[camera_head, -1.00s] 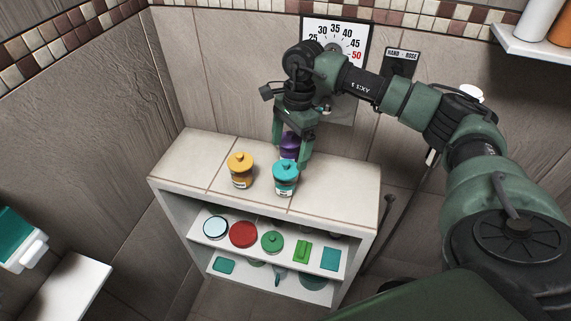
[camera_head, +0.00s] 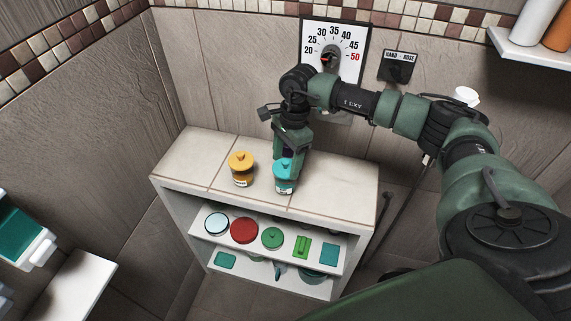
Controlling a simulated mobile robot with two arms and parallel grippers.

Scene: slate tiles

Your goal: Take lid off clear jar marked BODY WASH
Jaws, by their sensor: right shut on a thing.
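A yellow-lidded jar (camera_head: 241,168) is on the left. A teal-lidded jar (camera_head: 284,177) is in front. The jar labels are too small to read. My left gripper is out of view.
The shelves below hold round lids, a red one (camera_head: 244,230) among them, and green and teal items. The right part of the unit's top is clear.

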